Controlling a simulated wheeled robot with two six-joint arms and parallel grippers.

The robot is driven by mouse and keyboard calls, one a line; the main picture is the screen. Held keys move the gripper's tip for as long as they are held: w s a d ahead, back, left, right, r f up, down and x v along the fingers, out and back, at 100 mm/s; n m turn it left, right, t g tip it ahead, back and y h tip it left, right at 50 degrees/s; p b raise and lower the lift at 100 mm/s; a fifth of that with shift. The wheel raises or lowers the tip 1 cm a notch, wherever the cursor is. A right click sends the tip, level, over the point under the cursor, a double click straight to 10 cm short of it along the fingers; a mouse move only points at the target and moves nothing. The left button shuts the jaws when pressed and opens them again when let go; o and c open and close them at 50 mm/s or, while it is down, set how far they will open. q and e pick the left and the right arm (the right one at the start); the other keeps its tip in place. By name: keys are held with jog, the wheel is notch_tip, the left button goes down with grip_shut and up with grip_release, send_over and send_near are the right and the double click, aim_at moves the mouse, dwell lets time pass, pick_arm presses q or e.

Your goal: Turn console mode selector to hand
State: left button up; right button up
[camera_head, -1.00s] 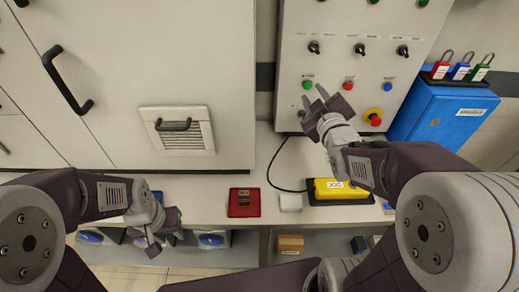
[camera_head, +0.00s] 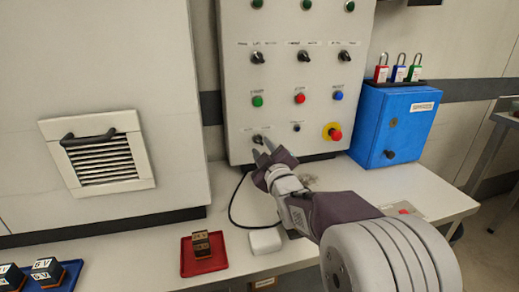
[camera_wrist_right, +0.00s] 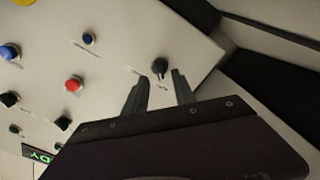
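The console panel (camera_head: 295,20) is a pale upright board with several knobs and buttons. A small black selector knob (camera_head: 258,139) sits at its lower left; its label is too small to read. My right gripper (camera_head: 263,150) is at this knob, fingers pointing at the panel. In the right wrist view the knob (camera_wrist_right: 160,67) shows just beyond and between the two spread fingertips of the right gripper (camera_wrist_right: 160,76). The gripper is open, and I see no finger closed on the knob. My left gripper is out of view.
A red emergency button (camera_head: 335,134) on a yellow base is at the panel's lower right. A blue box (camera_head: 392,122) with padlocks stands right of it. A red tray (camera_head: 205,262) and a white block (camera_head: 265,240) lie on the bench. A vented cabinet is left.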

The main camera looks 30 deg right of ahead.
aim_at(259, 142)
jog(key=x, duration=0.3)
jog(key=shift+w, duration=0.2)
grip_shut()
